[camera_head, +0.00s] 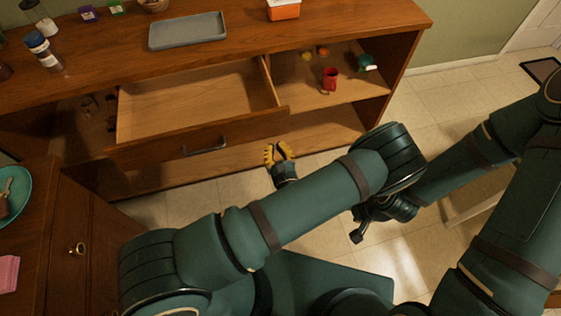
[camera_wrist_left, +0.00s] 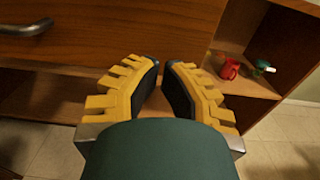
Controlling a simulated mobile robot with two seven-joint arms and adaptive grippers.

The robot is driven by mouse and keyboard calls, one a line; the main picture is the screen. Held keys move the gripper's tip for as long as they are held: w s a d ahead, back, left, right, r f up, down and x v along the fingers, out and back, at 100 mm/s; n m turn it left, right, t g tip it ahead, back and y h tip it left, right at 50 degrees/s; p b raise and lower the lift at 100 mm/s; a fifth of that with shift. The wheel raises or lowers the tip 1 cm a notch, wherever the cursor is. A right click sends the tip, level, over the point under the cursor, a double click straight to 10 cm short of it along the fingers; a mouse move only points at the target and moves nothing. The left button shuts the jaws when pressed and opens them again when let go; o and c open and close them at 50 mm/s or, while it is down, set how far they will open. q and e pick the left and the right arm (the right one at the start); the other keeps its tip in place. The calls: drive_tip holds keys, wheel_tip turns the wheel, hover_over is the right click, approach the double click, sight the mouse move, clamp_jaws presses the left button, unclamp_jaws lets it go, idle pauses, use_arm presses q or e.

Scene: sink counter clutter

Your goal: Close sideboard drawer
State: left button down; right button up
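The wooden sideboard (camera_head: 330,42) has an empty drawer (camera_head: 200,95) pulled well out. Its front panel carries a dark bar handle (camera_head: 206,147), which also shows at the upper left of the left wrist view (camera_wrist_left: 25,28). My left gripper (camera_head: 278,153) has yellow ridged fingers and is just in front of the sideboard, right of the handle and apart from it. In the left wrist view (camera_wrist_left: 162,66) its fingertips are close together with a small empty gap. My right gripper (camera_head: 370,222) is low at the right, partly hidden and dark; its finger state is unclear.
A red mug (camera_head: 329,79), a green object (camera_head: 366,62) and small round items sit on the open shelf right of the drawer. A grey tray (camera_head: 188,31) and bottles stand on top. A wooden cabinet (camera_head: 88,235) is at the lower left. Tiled floor lies in front.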

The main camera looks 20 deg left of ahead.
sight(269, 128)
use_arm(q)
drive_tip(key=b+x, duration=0.1)
drive_tip(key=x, duration=0.5)
use_arm(e)
drive_tip(key=shift+w+f, duration=0.1)
drive_tip(key=shift+f, duration=0.45)
use_arm(q)
drive_tip(key=shift+w+a, duration=0.1)
use_arm(e)
drive_tip(key=shift+w+r, duration=0.1)
